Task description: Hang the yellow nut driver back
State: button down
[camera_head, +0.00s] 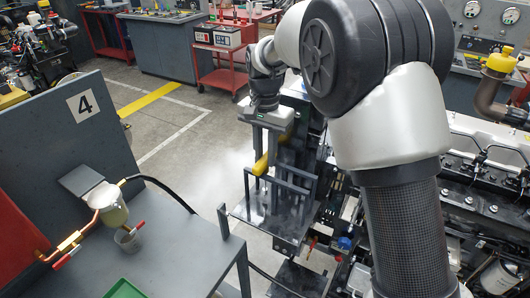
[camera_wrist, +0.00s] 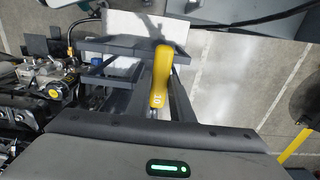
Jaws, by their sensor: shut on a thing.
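The yellow nut driver (camera_head: 261,164) is in my gripper (camera_head: 271,158), whose fingers point down in the head view. In the wrist view the yellow handle of the nut driver (camera_wrist: 161,78) lies between the two dark fingers, near the gripper body. Its shaft is mostly hidden. A dark grey rack with upright bars (camera_head: 285,205) is just below and beside the gripper in the head view. Whether the nut driver touches the rack cannot be told.
A large engine (camera_head: 480,190) fills the right. A red cart (camera_head: 222,62) stands behind. Open floor (camera_head: 185,160) lies left of the rack.

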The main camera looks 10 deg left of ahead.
aim_at(265, 157)
dwell(0.3)
jog(key=c, duration=1.1)
grip_release()
jog(key=shift+f, duration=0.1)
jog(key=shift+r, duration=0.25)
jog(key=shift+r+p, duration=3.4)
jog(key=shift+r, duration=1.15)
